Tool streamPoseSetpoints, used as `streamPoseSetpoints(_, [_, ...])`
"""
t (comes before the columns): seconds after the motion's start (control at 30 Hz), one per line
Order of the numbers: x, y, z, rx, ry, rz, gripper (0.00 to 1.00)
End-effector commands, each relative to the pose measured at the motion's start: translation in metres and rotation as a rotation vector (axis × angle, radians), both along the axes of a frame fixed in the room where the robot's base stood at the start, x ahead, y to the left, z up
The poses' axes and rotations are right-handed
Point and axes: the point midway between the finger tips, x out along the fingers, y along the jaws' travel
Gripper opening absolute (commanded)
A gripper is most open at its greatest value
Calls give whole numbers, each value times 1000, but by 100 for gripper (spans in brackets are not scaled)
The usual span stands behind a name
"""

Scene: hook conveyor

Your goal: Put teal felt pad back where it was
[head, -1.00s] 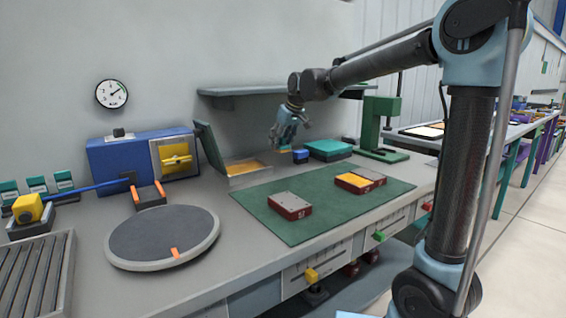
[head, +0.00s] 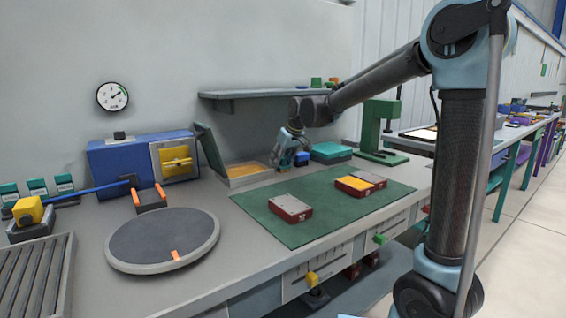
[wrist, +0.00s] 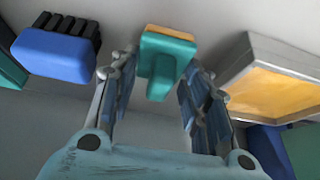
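A teal piece with an orange strip (wrist: 165,62), apparently the teal felt pad, shows in the wrist view between the fingertips. It has a wide end and a narrower teal part. My gripper (wrist: 162,85) has its fingers apart, one on each side of it, with visible gaps beside the narrower part. I cannot tell whether the fingertips touch the wide end. In the head view my gripper (head: 287,158) is low over the bench, between the open box and the blue block, and hides the pad.
The open box with an orange-yellow inside (head: 247,170) stands close on the left in the head view. The blue block (head: 302,158) and a teal box (head: 331,151) are on the right. The green mat (head: 300,228) with red-sided blocks lies in front. A shelf (head: 245,101) hangs behind.

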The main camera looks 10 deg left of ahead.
Motion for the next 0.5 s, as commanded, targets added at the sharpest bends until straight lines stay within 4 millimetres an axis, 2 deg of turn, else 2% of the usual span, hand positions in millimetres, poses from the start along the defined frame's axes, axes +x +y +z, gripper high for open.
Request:
streamPoseSetpoints(0.03, [0,0,0,0,0,0,52])
streamPoseSetpoints(0.1, [0,0,0,0,0,0,63])
streamPoseSetpoints(0.5, [-1,0,3,0,0,1,63])
